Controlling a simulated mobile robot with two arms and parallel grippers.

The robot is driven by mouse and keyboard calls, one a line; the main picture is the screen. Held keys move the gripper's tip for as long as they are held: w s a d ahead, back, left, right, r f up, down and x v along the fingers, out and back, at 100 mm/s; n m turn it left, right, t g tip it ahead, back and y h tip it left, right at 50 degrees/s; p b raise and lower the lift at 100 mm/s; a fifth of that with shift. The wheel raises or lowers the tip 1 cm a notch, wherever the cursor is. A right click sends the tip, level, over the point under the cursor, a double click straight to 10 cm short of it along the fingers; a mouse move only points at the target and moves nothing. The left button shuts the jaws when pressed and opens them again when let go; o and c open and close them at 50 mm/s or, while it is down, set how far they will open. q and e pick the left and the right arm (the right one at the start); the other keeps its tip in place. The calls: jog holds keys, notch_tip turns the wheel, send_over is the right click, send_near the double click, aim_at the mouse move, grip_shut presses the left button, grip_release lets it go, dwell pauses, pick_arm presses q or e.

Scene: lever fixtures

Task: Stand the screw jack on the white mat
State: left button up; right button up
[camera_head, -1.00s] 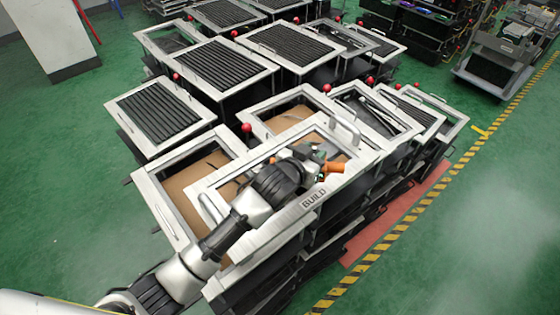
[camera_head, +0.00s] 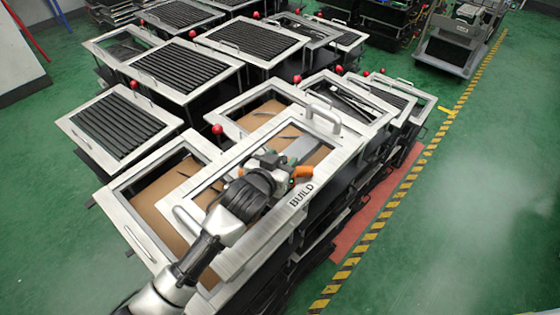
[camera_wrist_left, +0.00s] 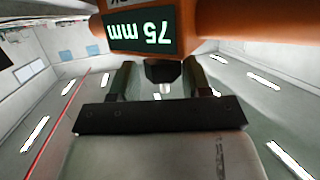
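The screw jack (camera_head: 302,171) shows in the head view as a small orange, green and dark object at the end of my left arm. In the left wrist view its orange body (camera_wrist_left: 255,25) fills the top, with an upside-down "75 mm" label. My left gripper (camera_wrist_left: 158,78) has a finger on each side of a dark part below the label; the fingertips are hidden behind the jack. In the head view my left gripper (camera_head: 275,161) holds the jack over the front tray marked "BUILD". I cannot pick out a white mat. My right gripper is out of view.
The BUILD tray (camera_head: 262,228) has a raised metal rim and a handle (camera_head: 323,117). A brown-floored tray (camera_head: 127,208) adjoins it at left. Ribbed-top carts (camera_head: 118,125) stand behind, with red ball knobs (camera_head: 217,129) between. Green floor is open at right, beyond yellow-black tape (camera_head: 375,228).

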pick_arm(q)
jog(key=shift+o, duration=0.7)
